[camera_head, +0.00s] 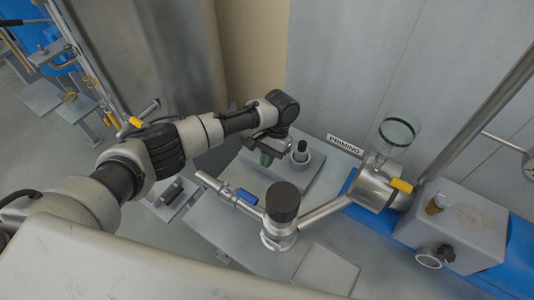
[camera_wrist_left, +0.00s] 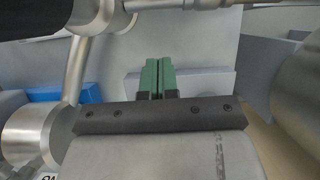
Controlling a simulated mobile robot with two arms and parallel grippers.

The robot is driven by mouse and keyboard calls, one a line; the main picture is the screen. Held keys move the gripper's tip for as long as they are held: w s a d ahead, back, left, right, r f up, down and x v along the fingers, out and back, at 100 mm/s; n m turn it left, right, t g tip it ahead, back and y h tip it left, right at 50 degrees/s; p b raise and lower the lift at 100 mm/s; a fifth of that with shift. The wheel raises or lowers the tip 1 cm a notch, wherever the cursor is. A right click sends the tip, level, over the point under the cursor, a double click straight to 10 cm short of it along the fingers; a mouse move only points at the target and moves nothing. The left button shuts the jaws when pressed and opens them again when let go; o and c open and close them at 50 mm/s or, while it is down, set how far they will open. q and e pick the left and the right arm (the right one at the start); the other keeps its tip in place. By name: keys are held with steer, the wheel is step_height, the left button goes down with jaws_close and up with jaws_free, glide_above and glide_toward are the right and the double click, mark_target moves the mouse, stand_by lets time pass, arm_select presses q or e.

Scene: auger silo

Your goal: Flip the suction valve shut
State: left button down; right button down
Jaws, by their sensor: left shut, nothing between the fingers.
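In the head view, a valve with a blue lever handle (camera_head: 246,196) sits on a steel pipe (camera_head: 216,186) left of a dark-capped vertical fitting (camera_head: 283,202). Another valve with a yellow handle (camera_head: 401,185) is at the right, below a clear glass cup (camera_head: 397,137). I cannot read a label that says which is the suction valve. My left gripper (camera_head: 266,159) is beyond the blue handle, apart from it, pointing down. Its green fingers (camera_wrist_left: 158,77) are closed together with nothing between them in the left wrist view. My right gripper is not in view.
A "PRIMING" label (camera_head: 344,145) is beside the cup. A grey box (camera_head: 455,228) stands at the right. Steel pipework and a blue piece (camera_wrist_left: 65,93) show left in the wrist view.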

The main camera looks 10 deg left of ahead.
mark_target(240, 194)
arm_select(q)
steer(key=s+a+f+p, duration=0.2)
steer(key=s+f, duration=0.3)
steer(key=shift+s, duration=0.4)
steer(key=shift+f, duration=0.1)
steer(key=shift+a, duration=0.1)
